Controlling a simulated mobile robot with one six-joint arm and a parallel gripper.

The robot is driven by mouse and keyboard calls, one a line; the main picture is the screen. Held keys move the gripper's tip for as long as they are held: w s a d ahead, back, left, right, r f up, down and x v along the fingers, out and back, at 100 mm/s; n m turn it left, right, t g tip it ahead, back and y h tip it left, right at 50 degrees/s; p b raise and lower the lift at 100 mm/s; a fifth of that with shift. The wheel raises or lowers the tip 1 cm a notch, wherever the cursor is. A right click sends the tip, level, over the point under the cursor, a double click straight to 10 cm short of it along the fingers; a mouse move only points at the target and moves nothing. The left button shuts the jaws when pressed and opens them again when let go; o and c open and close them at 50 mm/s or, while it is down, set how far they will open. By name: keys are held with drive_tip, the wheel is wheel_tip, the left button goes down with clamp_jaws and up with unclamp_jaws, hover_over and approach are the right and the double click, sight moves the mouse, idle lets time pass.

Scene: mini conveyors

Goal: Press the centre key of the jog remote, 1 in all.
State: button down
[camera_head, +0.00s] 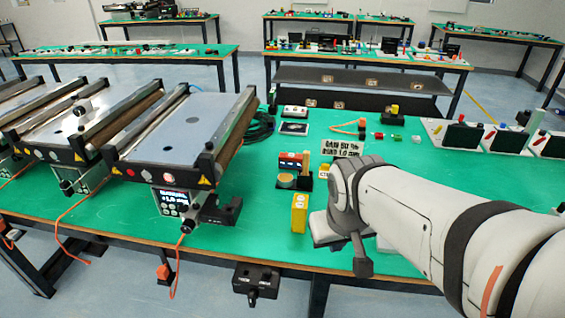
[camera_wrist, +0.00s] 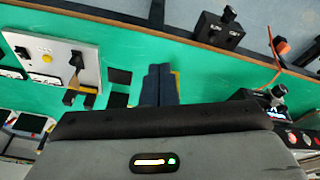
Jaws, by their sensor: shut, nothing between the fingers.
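A small yellow upright box (camera_head: 299,213) with faint marks on its face stands on the green table, just left of my wrist in the head view. It looks like the jog remote, but its separate keys are too small to make out. In the wrist view only a thin yellow strip (camera_wrist: 178,84) shows beside my fingers, and the rest is hidden behind them. My gripper (camera_wrist: 159,72) is shut and empty, its dark fingers together over the table close to that strip. In the head view my wrist hides the fingertips, and I cannot tell whether they touch the box.
Mini conveyors (camera_head: 185,125) fill the left of the table. A black box with a knob (camera_head: 255,281) is at the front edge. A white panel with a yellow button (camera_wrist: 47,58) lies left in the wrist view.

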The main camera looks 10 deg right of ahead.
drive_tip(key=w+d+r+n+t+h+p, duration=0.1)
drive_tip(key=w+d+r+n+p, duration=0.15)
drive_tip(key=w, duration=0.55)
drive_tip(key=n+t+y+p, duration=0.4)
drive_tip(key=n+y+p, duration=0.1)
drive_tip(key=n+p, duration=0.5)
hover_over(302, 207)
drive_tip(key=b, duration=0.2)
wheel_tip(302, 207, down, 5)
drive_tip(key=shift+r+n, duration=0.15)
drive_tip(key=shift+n, duration=0.2)
wheel_tip(302, 207, down, 9)
drive_tip(key=b, duration=0.8)
drive_tip(key=shift+r, duration=0.1)
